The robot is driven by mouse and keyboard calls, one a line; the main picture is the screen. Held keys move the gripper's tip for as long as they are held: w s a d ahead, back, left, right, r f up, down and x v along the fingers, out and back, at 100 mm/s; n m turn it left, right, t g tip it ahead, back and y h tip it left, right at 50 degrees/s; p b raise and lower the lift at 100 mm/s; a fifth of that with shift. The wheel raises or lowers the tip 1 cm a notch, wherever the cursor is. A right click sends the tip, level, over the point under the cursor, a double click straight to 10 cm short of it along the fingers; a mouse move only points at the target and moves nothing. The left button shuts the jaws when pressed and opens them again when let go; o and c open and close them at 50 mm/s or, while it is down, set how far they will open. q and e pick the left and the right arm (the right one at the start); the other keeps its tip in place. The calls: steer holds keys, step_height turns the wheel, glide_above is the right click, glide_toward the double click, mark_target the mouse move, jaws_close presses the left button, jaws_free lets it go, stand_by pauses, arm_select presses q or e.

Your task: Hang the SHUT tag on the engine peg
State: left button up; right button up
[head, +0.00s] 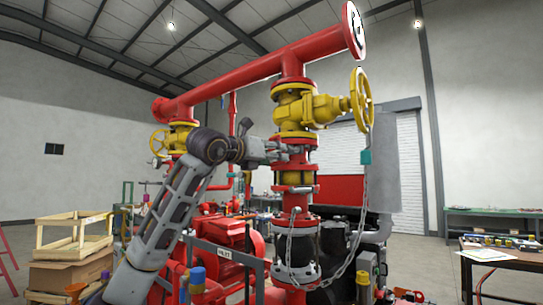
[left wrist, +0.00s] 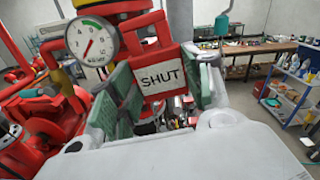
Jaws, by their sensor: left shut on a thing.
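My left gripper (head: 284,151) reaches in front of the upright red pipe in the head view, below the yellow valve. In the left wrist view, its green-padded fingers (left wrist: 163,84) are shut on the SHUT tag (left wrist: 162,80), a red plate with a white label. The label faces the camera and sits nearly upright, slightly tilted. In the head view I cannot make out the tag at the gripper. I cannot pick out the engine peg in either view. My right gripper is not in view.
A round gauge (left wrist: 92,40) is close to the left finger. A yellow handwheel (head: 361,97) and hanging chain (head: 362,215) are right of the pipe. Red machinery (head: 225,232) crowds below. A table (head: 510,262) stands at right, and wooden crates (head: 72,235) at left.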

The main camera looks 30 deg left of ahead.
arm_select(q)
steer(key=w, duration=0.2)
steer(key=w+p, duration=0.1)
steer(key=w, duration=0.1)
steer(key=shift+w+d+f+p, duration=0.2)
steer(key=shift+w+p, duration=0.1)
steer(key=shift+w, duration=0.1)
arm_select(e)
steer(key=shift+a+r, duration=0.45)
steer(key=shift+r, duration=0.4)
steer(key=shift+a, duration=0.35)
arm_select(q)
steer(key=shift+r, duration=0.1)
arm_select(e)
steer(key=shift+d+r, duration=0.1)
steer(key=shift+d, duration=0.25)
arm_select(q)
steer(key=shift+w+p, duration=0.35)
steer(key=shift+w, duration=0.15)
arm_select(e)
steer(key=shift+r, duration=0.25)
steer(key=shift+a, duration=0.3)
arm_select(q)
steer(key=shift+w+d+p, duration=0.1)
steer(key=shift+w+p, duration=0.2)
steer(key=shift+w, duration=0.4)
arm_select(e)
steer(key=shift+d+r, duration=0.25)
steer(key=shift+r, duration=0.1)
